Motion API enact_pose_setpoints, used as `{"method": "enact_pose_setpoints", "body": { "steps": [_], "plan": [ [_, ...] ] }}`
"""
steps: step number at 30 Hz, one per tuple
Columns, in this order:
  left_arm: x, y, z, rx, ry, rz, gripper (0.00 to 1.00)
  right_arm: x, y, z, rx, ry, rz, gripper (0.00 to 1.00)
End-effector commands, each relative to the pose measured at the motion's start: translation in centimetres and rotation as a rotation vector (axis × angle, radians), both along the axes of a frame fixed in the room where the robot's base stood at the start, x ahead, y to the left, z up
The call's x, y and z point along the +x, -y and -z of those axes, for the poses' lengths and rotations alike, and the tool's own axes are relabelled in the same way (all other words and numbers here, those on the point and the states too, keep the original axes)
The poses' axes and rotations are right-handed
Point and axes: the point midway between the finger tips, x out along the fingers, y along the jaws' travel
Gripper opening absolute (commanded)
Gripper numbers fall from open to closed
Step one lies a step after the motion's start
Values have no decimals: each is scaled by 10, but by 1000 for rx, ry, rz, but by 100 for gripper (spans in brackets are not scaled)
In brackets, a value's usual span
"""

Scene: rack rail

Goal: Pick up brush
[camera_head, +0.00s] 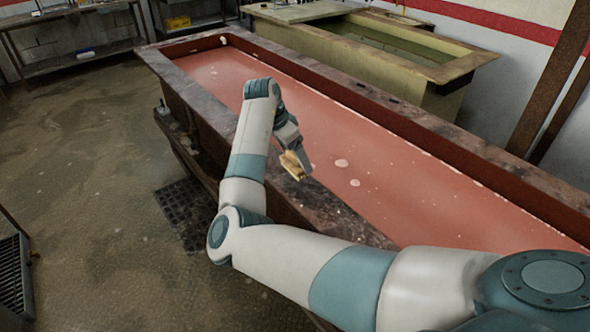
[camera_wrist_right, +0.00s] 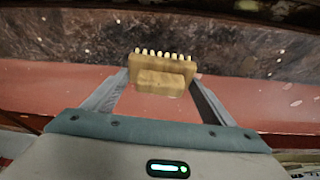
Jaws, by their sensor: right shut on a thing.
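The brush (camera_head: 292,165) is a small yellow-tan block. In the right wrist view the brush (camera_wrist_right: 161,72) shows a row of pale bristle tufts along its upper edge. My right gripper (camera_head: 298,160) is shut on it, with one finger on each side of the block in the wrist view (camera_wrist_right: 160,88). In the head view the brush is over the near rim of the red tank (camera_head: 352,221); I cannot tell whether it touches the rim. My left gripper is not in view.
The long tank holds a red surface (camera_head: 400,180) with pale patches. A yellowish tank (camera_head: 350,45) stands behind it. A shelf rack (camera_head: 75,55) is at the back left. A dark grate mat (camera_head: 187,212) lies on the floor, which is mostly clear at left.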

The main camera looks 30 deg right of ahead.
Motion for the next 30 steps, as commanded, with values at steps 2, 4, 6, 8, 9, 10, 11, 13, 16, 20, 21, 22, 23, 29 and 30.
{"method": "enact_pose_setpoints", "body": {
  "steps": [2,4,6,8,9,10,11,13,16,20,21,22,23,29,30],
  "plan": [
    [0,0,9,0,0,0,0,1,0,-12,-1,5,1,53],
    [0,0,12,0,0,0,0,1,0,-22,-1,4,1,53],
    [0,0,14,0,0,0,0,1,0,-32,-1,3,1,53],
    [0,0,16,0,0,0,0,1,0,-38,-1,3,1,53],
    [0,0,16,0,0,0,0,1,0,-40,-1,2,0,53],
    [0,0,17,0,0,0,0,1,0,-42,0,1,1,53],
    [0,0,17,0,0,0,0,0,0,-43,0,1,0,53],
    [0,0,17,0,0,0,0,0,0,-46,1,0,0,53],
    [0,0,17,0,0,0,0,0,0,-46,0,0,0,53],
    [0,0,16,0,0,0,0,0,0,-46,0,0,0,53],
    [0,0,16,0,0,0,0,0,0,-46,0,0,0,53],
    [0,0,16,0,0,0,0,0,0,-46,0,0,0,53],
    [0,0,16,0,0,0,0,0,0,-46,0,0,0,53],
    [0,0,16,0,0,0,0,0,0,-46,0,0,0,60],
    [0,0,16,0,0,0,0,0,0,-46,0,0,0,60]
  ]
}}
